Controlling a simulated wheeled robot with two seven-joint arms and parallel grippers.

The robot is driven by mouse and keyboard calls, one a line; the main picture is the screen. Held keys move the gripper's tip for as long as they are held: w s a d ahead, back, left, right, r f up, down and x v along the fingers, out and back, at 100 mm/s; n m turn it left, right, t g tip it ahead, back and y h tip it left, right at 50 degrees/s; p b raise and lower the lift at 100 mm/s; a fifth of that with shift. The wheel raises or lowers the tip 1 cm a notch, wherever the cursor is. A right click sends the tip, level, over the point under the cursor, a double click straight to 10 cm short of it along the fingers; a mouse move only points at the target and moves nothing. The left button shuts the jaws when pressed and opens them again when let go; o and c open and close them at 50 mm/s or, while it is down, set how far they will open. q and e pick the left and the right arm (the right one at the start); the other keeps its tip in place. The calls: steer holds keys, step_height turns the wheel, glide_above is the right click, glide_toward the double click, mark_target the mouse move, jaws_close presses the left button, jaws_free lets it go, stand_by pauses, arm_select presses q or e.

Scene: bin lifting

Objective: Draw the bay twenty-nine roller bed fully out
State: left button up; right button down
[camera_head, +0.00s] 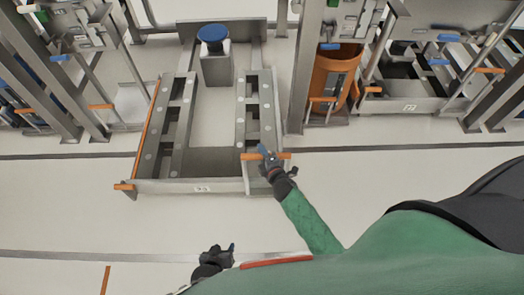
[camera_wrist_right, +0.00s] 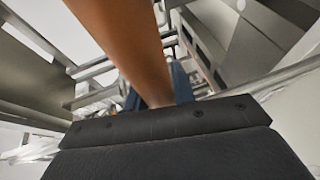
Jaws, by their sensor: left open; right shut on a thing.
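The grey roller bed (camera_head: 170,187) stands out over the pale floor at centre left in the head view. Its front plate carries a small number label that I cannot read surely. An orange handle (camera_head: 284,156) is at its right front and another orange handle (camera_head: 124,187) at its left front corner. My right gripper (camera_head: 266,154) is shut on the right handle, which also crosses the right wrist view as an orange bar (camera_wrist_right: 125,35). A blue fingertip (camera_wrist_right: 181,82) shows behind it. My left gripper (camera_head: 230,249) is open and empty, low in front of the bed.
A grey post with a blue round top (camera_head: 213,36) stands at the back of the bed. An orange bin (camera_head: 335,75) stands in the bay to the right, behind an upright (camera_head: 303,65). More racks stand on both sides. The floor in front of the bed is clear.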

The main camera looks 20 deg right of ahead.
steer(key=c, duration=1.2)
jaws_free()
arm_select(q)
steer(key=shift+f, duration=0.1)
arm_select(e)
steer(key=shift+o, duration=0.2)
steer(key=shift+s, duration=0.3)
arm_select(q)
steer(key=shift+s+f, duration=0.15)
steer(key=shift+f, duration=0.6)
arm_select(e)
steer(key=a+v, duration=0.1)
steer(key=v, duration=0.6)
steer(key=shift+d, duration=0.5)
steer(key=shift+s, duration=0.1)
